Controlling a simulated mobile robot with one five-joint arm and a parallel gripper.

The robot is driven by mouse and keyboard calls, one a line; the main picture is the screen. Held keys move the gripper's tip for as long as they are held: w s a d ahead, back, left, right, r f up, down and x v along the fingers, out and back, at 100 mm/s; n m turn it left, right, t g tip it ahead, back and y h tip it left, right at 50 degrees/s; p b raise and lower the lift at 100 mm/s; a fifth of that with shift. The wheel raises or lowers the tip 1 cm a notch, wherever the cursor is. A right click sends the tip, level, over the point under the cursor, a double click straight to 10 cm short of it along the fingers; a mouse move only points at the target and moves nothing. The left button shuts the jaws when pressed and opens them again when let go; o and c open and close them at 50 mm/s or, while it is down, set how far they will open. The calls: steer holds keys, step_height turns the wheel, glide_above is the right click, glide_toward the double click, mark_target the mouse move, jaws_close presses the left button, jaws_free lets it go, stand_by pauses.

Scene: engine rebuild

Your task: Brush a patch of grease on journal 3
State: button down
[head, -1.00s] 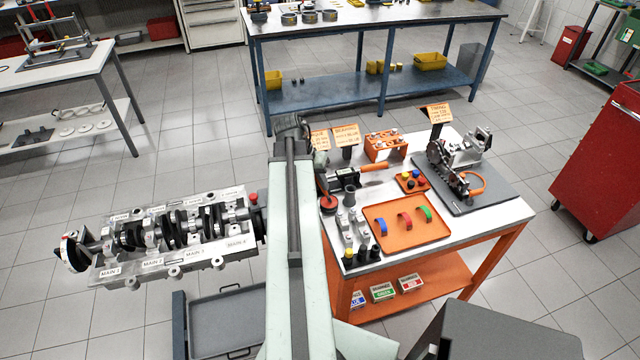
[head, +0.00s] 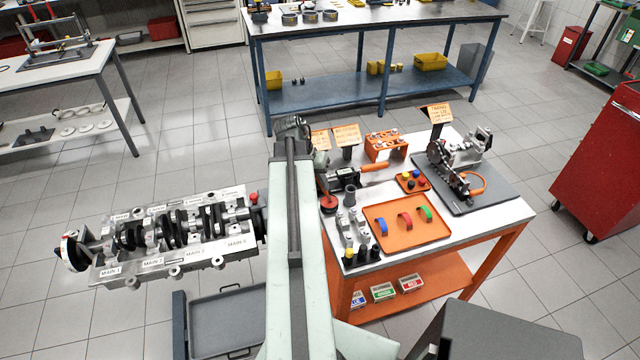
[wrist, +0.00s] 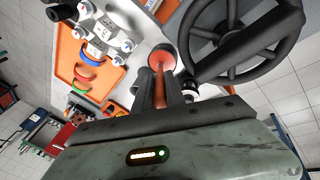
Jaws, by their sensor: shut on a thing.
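The crankshaft (head: 163,232) lies across a grey engine block (head: 212,262) at the left in the head view. White labels mark its mains; the MAIN 3 label (head: 195,253) is on the near edge. In the wrist view my gripper (wrist: 166,92) is shut on a slim orange-red handle, apparently the brush (wrist: 171,94). A round red disc (wrist: 163,58) shows at the handle's far end; I cannot tell whether it is the brush's part or a pot. No grease shows clearly on the journals.
A black spoked wheel (wrist: 245,35) is close beside my gripper in the wrist view. The orange cart (head: 480,228) right of my arm holds a tray (head: 407,236) with coloured shells, bearing caps and tools. A grey tray (head: 228,322) stands below the block. A red cabinet (head: 608,150) is at far right.

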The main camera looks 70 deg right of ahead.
steer(key=shift+r+p, duration=3.6)
steer(key=shift+f, duration=0.1)
